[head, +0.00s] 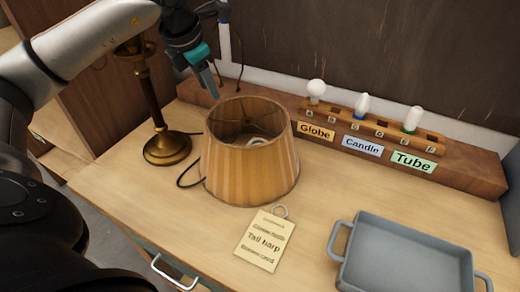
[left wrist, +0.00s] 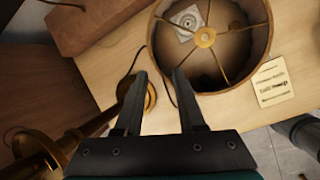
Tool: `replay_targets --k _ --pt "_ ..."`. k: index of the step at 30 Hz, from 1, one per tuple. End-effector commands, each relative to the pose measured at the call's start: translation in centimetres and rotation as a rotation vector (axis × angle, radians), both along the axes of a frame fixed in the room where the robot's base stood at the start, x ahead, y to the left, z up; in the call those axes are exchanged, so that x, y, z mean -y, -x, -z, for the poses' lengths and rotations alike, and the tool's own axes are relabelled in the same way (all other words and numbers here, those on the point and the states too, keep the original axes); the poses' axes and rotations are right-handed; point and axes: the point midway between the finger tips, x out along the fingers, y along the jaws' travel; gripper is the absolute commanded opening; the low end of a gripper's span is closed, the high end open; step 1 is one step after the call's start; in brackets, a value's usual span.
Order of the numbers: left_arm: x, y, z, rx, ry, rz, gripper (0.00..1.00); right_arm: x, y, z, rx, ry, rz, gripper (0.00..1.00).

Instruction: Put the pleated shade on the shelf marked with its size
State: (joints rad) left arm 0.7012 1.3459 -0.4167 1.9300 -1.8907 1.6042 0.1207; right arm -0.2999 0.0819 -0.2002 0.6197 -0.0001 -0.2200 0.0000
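The pleated shade (head: 240,172) is tan and stands upright on the wooden table, wide rim down. In the left wrist view the shade (left wrist: 262,40) is seen from above, with its spokes and a pale object inside it. My left gripper (head: 213,90) is open and empty above and behind the shade, near its left rim. In the left wrist view the fingers of my left gripper (left wrist: 160,74) are apart, with nothing between them. My right gripper is not in view. No shelf with a size mark can be made out.
A brass lamp stand (head: 167,147) with a dark cord is left of the shade. A tag reading "Tall harp" (head: 264,243) lies in front. A grey tray (head: 403,262) is at right. Behind, a bulb rack (head: 375,127) has Globe, Candle and Tube labels. A wooden cabinet (head: 85,100) is at left.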

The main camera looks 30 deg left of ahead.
Motion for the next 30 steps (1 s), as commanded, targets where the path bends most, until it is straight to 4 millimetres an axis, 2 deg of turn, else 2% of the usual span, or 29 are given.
replay_targets --k 5,8,19,30 --pt "-0.9 0.5 -0.8 0.049 -0.019 -0.11 0.39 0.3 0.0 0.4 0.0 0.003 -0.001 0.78" --pt "-1.1 0.4 -0.4 0.056 -0.019 -0.128 0.39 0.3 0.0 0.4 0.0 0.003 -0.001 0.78" --pt "-2.2 -2.6 6.1 0.054 -0.016 -0.128 0.39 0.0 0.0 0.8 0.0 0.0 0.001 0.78" --pt "-2.7 -4.1 9.1 0.055 -0.015 -0.127 0.39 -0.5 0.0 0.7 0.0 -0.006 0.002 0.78"
